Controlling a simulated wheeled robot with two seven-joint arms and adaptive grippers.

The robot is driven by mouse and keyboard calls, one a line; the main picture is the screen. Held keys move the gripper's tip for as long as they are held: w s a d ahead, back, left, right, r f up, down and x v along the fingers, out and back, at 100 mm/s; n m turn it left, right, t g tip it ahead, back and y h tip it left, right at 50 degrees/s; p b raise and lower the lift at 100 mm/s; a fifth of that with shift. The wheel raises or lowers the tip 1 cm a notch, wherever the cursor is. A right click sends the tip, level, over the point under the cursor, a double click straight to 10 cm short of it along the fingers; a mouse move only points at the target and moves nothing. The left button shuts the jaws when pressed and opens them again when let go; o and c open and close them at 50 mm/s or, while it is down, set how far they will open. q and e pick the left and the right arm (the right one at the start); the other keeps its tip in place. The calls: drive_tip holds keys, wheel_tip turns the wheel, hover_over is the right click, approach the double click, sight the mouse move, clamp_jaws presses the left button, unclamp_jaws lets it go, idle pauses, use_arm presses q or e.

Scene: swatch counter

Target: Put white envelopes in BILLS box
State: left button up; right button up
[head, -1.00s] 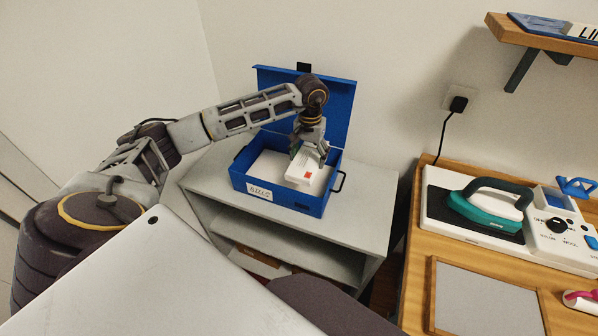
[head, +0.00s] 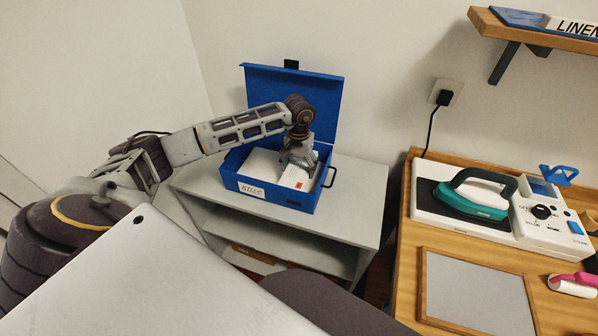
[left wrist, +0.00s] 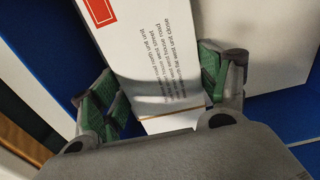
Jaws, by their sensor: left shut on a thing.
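The blue BILLS box (head: 297,200) stands with its lid open on a white shelf unit. White envelopes (head: 262,165) lie inside it, and one also shows at the right of the left wrist view (left wrist: 268,42). My left gripper (head: 297,163) is inside the box opening, shut on a white envelope with a red stamp (head: 291,179). In the left wrist view the green-padded fingers of my left gripper (left wrist: 160,95) flank this envelope (left wrist: 165,50), which bears printed lines. Whether its underside touches the contents is hidden. My right gripper is not in view.
The grey-white shelf unit (head: 345,190) has open shelves below. To the right is a wooden counter (head: 402,265) with a teal iron (head: 470,200), a white control unit and a grey-topped board (head: 478,295). A wall shelf (head: 540,38) is at upper right.

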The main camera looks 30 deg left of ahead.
use_arm(q)
drive_tip(key=shift+f, duration=1.4)
drive_tip(key=o, duration=1.1)
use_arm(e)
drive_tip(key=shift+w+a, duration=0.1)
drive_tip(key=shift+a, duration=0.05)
